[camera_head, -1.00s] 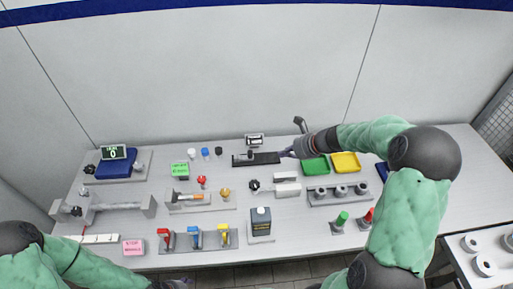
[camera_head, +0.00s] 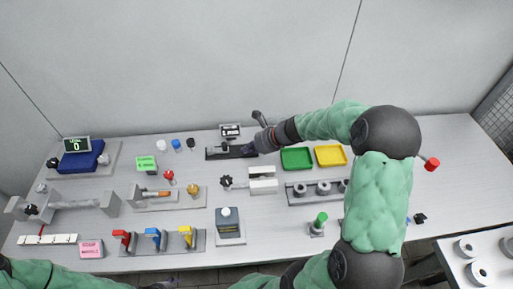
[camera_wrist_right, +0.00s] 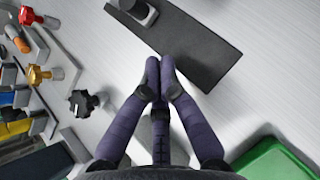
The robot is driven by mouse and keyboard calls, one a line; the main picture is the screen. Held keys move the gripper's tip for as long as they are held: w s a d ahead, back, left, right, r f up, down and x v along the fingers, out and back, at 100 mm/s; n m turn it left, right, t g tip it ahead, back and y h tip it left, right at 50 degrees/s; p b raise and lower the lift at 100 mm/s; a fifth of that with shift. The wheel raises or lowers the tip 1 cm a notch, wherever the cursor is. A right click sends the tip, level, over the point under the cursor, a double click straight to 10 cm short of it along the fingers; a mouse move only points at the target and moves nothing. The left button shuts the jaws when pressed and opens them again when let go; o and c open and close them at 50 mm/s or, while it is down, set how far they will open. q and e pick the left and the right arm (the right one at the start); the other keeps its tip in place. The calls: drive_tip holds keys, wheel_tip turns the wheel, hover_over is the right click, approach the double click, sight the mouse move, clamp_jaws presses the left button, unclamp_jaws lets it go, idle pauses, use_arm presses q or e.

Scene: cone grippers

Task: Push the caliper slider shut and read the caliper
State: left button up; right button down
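The caliper (camera_head: 218,154) is a dark flat bar at the back of the table, with a small display (camera_head: 230,131) behind it. Its digits are too small to read. In the right wrist view the dark bar (camera_wrist_right: 200,50) runs diagonally, with a grey block (camera_wrist_right: 138,10) on it at the top edge. My right gripper (camera_head: 249,151) is at the bar's right end in the head view. In the right wrist view its purple fingers (camera_wrist_right: 160,72) are together and empty, with the tips beside or over the bar's edge; contact is unclear. My left gripper (camera_head: 168,284) is barely visible at the bottom edge.
A green tray (camera_head: 297,158) and a yellow tray (camera_head: 331,155) lie right of the gripper. A clamp-like block with a black knob (camera_head: 226,181) stands in front. My right arm covers the table's right part.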

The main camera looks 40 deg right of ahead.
sight(227, 147)
drive_tip(key=w, duration=0.1)
drive_tip(key=w+a, duration=0.1)
drive_tip(key=w+a+f+b, duration=0.1)
drive_tip(key=w, duration=0.1)
drive_tip(key=shift+a, duration=0.25)
drive_tip(key=shift+w+r, duration=0.1)
drive_tip(key=shift+w+a+r+p, duration=0.1)
drive_tip(key=shift+w+a+p, duration=0.3)
drive_tip(key=shift+a+p, duration=0.15)
drive_tip(key=shift+d, duration=0.1)
